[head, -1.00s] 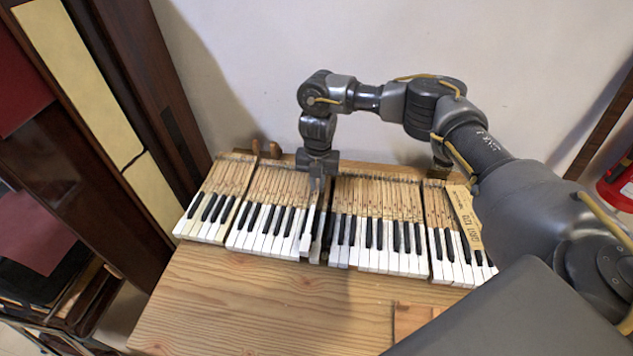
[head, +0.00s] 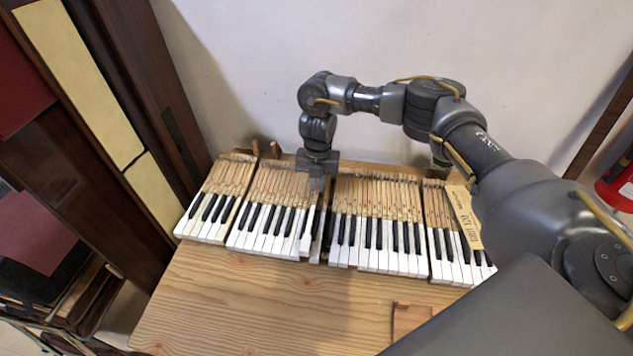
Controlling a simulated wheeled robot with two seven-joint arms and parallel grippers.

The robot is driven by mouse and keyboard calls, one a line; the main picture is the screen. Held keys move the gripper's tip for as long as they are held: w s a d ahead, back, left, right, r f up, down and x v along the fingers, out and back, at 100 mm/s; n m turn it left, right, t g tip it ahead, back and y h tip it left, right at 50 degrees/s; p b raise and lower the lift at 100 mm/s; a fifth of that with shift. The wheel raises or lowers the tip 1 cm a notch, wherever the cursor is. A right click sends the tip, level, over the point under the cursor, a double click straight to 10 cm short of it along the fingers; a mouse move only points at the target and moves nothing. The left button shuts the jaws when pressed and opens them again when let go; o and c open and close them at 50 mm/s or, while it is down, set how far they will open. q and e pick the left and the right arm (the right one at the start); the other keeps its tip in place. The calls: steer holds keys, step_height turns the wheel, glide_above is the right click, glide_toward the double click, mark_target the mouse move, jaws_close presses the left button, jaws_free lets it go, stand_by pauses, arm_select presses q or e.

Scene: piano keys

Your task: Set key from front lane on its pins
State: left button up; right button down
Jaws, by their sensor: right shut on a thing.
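My right gripper (head: 317,183) points down over the gap between the two middle blocks of keys. It is shut on a key (head: 309,222), a narrow wooden piece with a white front that lies along the gap's left side. Whether the key sits on its pins is hidden by the gripper and too small to tell. The keyboard (head: 270,225) has white and black fronts and bare wooden rear parts. A darker slot shows beside the held key. My left gripper is not in view.
A labelled strip (head: 463,215) lies over the right keys. A dark cabinet (head: 110,90) stands left and a wall is behind.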

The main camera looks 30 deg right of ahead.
steer(key=shift+f+b, duration=0.4)
steer(key=shift+f, duration=0.3)
stand_by(0.6)
steer(key=c, duration=1.8)
jaws_free()
steer(key=shift+r, duration=0.15)
steer(key=shift+r+p, duration=1)
steer(key=o, duration=0.5)
steer(key=shift+o, duration=0.2)
